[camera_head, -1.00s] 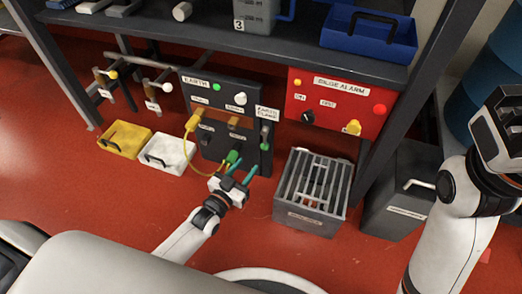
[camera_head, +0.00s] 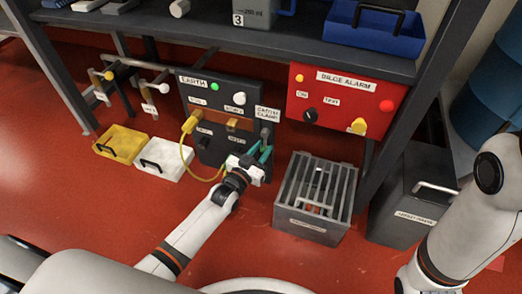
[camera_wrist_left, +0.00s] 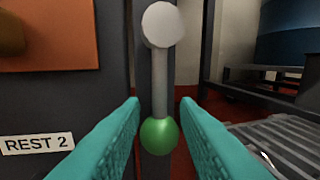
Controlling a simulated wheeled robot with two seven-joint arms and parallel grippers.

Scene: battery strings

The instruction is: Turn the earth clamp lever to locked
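The earth clamp lever shows in the left wrist view (camera_wrist_left: 159,80) as a grey rod hanging straight down from a pale round pivot (camera_wrist_left: 162,25). A green ball knob (camera_wrist_left: 159,136) is at its lower end. In the head view, the EARTH CLAMP label (camera_head: 267,114) is on the right of the dark earth panel (camera_head: 222,150). My left gripper (camera_head: 262,153) is at the panel's lower right. In the wrist view its teal fingers (camera_wrist_left: 160,104) are open, one on each side of the lever, with gaps visible. My right arm is at the right; its gripper is out of frame.
A yellow plug and cable (camera_head: 189,124) hang on the panel's left, near my left arm. The red bilge alarm box (camera_head: 345,98) is to the right, above a grey slatted crate (camera_head: 313,228). Yellow (camera_head: 121,144) and white (camera_head: 164,158) trays are on the red floor at left.

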